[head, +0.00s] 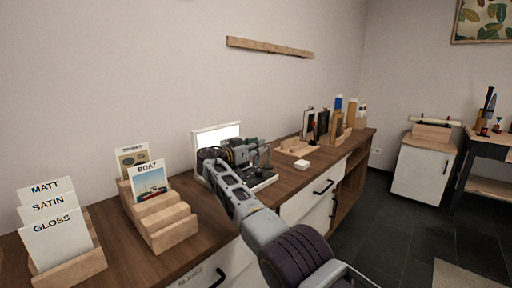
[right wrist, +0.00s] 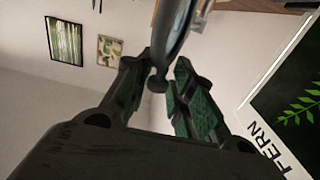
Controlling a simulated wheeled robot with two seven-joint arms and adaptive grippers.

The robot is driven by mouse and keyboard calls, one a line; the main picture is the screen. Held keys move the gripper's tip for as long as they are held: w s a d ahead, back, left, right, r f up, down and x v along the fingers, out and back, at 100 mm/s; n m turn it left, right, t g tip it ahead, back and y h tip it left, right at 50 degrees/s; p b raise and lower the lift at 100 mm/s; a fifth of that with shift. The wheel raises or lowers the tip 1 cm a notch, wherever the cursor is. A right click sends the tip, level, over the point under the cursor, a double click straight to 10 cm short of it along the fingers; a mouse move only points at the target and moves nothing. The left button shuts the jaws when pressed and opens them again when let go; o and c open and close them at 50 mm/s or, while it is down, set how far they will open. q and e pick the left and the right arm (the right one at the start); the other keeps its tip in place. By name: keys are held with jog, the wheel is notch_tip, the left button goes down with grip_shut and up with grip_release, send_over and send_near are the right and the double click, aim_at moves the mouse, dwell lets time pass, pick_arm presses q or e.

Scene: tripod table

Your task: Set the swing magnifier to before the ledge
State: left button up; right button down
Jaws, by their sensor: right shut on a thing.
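My right gripper (head: 245,152) is over the far part of the wooden counter, in front of a bright white panel (head: 216,134). In the right wrist view, its two green-padded fingers (right wrist: 160,84) are on either side of a slim dark handle with a ball end (right wrist: 158,82), and they are shut on it. I take this handle to be part of the swing magnifier; in the head view the magnifier (head: 264,160) is small and partly hidden by my gripper. The wooden ledge (head: 270,47) is fixed high on the wall. My left gripper is not in view.
A wooden holder (head: 172,228) with a BOAT card (head: 150,180) and a stand with MATT, SATIN and GLOSS cards (head: 57,240) are on the counter at left. A small white block (head: 301,165) and upright items in wooden racks (head: 337,125) stand farther right. A FERN card (right wrist: 268,150) shows in the wrist view.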

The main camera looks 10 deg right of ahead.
jog(key=shift+d+f, duration=0.2)
jog(key=c, duration=1.6)
grip_release()
jog(key=shift+s, duration=0.1)
jog(key=shift+o, duration=1.3)
jog(key=shift+d+r, duration=0.1)
jog(key=shift+s+a+r, duration=0.1)
jog(key=shift+a, duration=0.2)
jog(key=shift+s+a, duration=0.25)
jog(key=shift+a, duration=0.05)
jog(key=v, duration=1.1)
jog(key=shift+c, duration=0.5)
